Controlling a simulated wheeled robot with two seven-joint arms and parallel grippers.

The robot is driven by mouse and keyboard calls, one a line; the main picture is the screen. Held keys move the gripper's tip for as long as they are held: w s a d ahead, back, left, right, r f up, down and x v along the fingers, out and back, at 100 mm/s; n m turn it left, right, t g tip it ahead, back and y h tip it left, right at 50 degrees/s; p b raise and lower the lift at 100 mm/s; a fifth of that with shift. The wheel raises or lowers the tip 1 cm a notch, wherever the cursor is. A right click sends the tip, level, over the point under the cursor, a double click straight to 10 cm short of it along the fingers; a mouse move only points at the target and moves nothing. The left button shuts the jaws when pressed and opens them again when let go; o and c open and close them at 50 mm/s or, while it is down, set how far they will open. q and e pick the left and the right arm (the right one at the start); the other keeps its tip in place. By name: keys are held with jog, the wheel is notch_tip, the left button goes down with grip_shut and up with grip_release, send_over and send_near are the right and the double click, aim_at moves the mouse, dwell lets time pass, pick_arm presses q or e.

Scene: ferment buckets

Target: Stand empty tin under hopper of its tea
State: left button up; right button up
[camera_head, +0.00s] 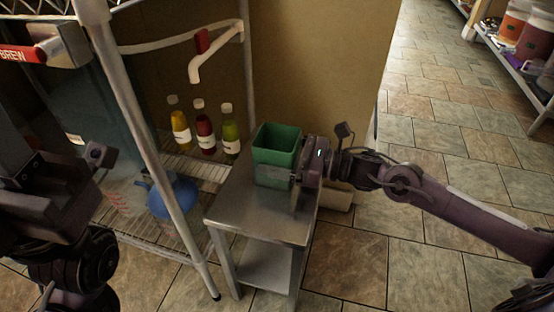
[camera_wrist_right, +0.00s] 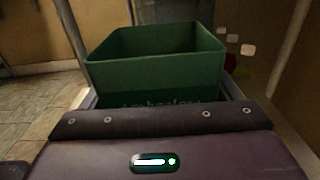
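A green, square, open-topped tin (camera_head: 277,150) stands upright at the back of a small steel cart (camera_head: 245,215). It also shows in the right wrist view (camera_wrist_right: 155,70), with dark lettering low on its near side that I cannot read. I see no contents in the part of its inside that shows. My right gripper (camera_head: 296,180) is at the tin's right side, close against it. Its fingers are mostly hidden, so I cannot tell whether they grip the tin. My left gripper (camera_head: 90,165) is at the left, away from the tin, its fingers unclear. I cannot make out a tea hopper.
A wire rack (camera_head: 205,170) left of the cart holds several bottles (camera_head: 204,130) and a blue round vessel (camera_head: 172,197). A white pipe with a red part (camera_head: 215,55) hangs above. A rack post (camera_head: 150,150) stands between my left arm and the cart. Tiled floor lies open at right.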

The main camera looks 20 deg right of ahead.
jog(key=c, duration=0.7)
jog(key=shift+r, duration=0.1)
jog(key=shift+c, duration=0.2)
